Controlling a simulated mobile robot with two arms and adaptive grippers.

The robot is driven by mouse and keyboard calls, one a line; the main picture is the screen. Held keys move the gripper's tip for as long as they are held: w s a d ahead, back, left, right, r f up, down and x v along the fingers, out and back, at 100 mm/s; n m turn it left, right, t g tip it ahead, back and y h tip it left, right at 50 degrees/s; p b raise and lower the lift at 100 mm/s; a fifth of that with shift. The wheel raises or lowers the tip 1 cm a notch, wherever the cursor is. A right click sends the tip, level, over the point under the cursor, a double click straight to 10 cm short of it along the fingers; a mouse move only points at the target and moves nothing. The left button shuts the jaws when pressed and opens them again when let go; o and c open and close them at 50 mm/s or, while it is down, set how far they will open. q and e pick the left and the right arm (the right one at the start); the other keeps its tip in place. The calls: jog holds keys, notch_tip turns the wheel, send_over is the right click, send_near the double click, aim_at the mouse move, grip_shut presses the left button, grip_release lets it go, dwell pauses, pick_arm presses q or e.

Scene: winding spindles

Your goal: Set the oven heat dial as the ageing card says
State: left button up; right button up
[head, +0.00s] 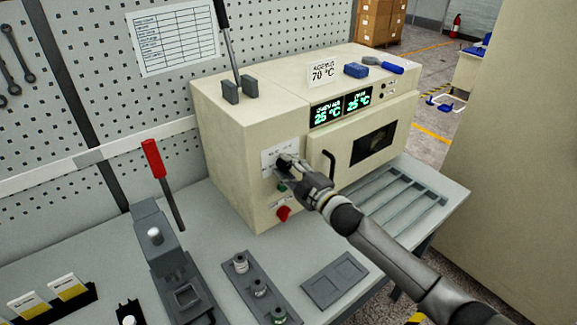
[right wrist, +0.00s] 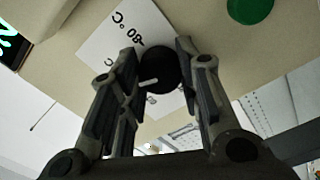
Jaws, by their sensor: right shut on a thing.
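The cream oven (head: 228,135) stands on the bench. Its ageing card (head: 322,73) is propped on top and reads 70 °C. Two green displays, one on the left (head: 326,114) and one on the right (head: 358,101), each read 25 °C. My right gripper (head: 285,163) is at the dial plate on the oven's front, hiding most of the dial in the head view. In the right wrist view the black heat dial (right wrist: 158,70) sits between the two fingers, which are shut on it. Its white pointer aims left and slightly down in that picture. A rotated 80 °C mark shows on the plate (right wrist: 115,35).
A green button (head: 283,187) and a red knob (head: 284,213) sit below the dial. The oven door handle (head: 330,166) is close to the right of my gripper. A blue block and a blue-handled tool lie on top.

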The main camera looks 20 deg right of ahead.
jog(key=shift+m, duration=1)
jog(key=o, duration=1.1)
jog(key=shift+c, duration=0.2)
jog(key=v, duration=1.2)
jog(key=shift+a, duration=0.1)
